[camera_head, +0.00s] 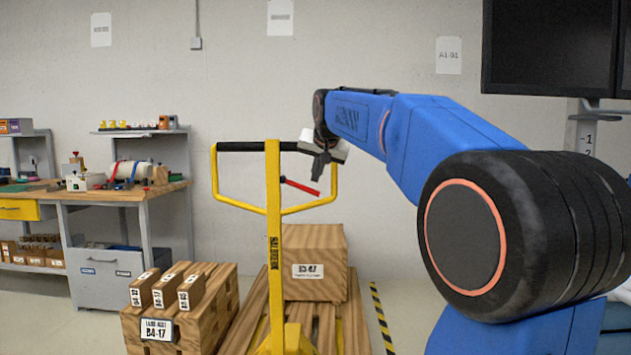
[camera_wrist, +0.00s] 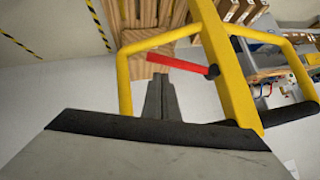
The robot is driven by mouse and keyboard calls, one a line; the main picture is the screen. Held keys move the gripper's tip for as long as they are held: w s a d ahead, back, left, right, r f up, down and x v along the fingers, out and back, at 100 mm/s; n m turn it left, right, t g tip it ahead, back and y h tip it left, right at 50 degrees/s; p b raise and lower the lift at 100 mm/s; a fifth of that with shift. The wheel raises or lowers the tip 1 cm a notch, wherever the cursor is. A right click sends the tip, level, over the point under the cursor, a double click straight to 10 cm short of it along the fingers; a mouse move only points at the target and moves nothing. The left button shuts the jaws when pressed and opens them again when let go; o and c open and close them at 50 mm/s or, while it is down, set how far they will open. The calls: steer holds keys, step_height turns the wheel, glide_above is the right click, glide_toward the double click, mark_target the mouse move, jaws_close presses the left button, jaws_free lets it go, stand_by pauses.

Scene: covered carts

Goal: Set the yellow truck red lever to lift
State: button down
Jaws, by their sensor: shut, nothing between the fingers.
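The yellow pallet truck (camera_head: 274,235) stands upright in the middle of the head view, with a yellow loop handle and a black grip bar (camera_head: 246,147). Its red lever (camera_head: 301,186) sticks out to the right of the yellow post inside the loop, sloping down to its tip. The red lever (camera_wrist: 178,64) also shows in the wrist view, with the yellow post (camera_wrist: 218,60) at its right end. My gripper (camera_head: 319,177) is at the right side of the loop, close to the lever tip. In the wrist view my shut, empty gripper (camera_wrist: 160,82) points toward the lever; contact cannot be told.
A wooden crate (camera_head: 315,262) and small labelled wooden blocks (camera_head: 165,285) sit low around the truck. A workbench (camera_head: 120,192) with tools stands at the left. A dark screen (camera_head: 555,45) is at the upper right. Yellow-black tape (camera_head: 381,315) marks the floor.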

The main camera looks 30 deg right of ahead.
steer(key=d+v, duration=0.1)
steer(key=v, duration=1)
steer(key=shift+d+r, duration=0.2)
steer(key=shift+r, duration=0.15)
steer(key=s+a+f+n+g+y, duration=0.1)
steer(key=s+a+f+n, duration=0.1)
steer(key=s+a+f, duration=0.4)
steer(key=s+a+f+n+g+y, duration=0.1)
steer(key=s+a+f+n, duration=0.2)
steer(key=s+f, duration=1.1)
steer(key=s+a+f+n+g+y, duration=0.1)
steer(key=s+a+f, duration=0.7)
steer(key=f, duration=1.7)
steer(key=s+n+g, duration=0.1)
steer(key=s+n, duration=0.1)
steer(key=s, duration=0.1)
steer(key=shift+a+f, duration=0.3)
steer(key=shift+f, duration=0.05)
